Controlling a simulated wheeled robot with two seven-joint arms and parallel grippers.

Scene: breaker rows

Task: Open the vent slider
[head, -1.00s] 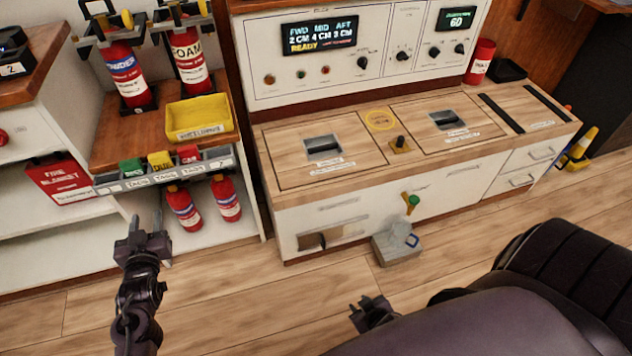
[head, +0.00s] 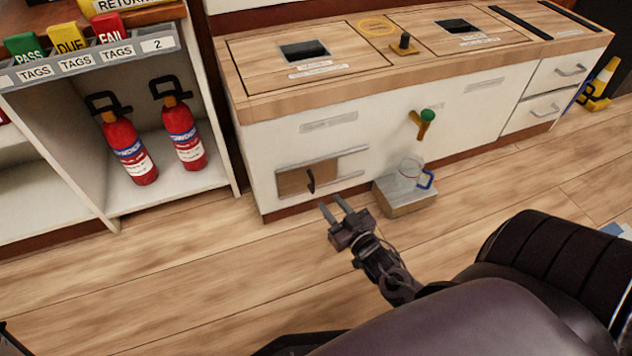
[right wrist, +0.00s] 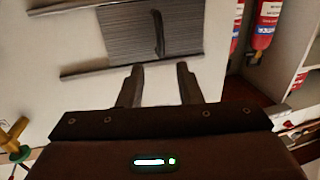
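The vent slider is a brown panel (head: 292,182) between two rails low on the white cabinet front. It has a small dark upright handle (head: 311,180). In the right wrist view the panel looks grey and finely lined (right wrist: 125,35), with the handle (right wrist: 158,34) standing out from it. My right gripper (head: 334,206) is open and empty, in front of and a little below the handle. Its two fingers (right wrist: 160,70) point toward the panel in the right wrist view, apart from the handle. My left gripper is not in view.
A grey block (head: 405,200) with a clear, blue-handled jug (head: 412,175) stands right of the slider, below a green-knobbed brass tap (head: 424,122). Red extinguishers (head: 130,150) stand in the open shelf at left. A dark padded seat (head: 470,315) fills the lower right.

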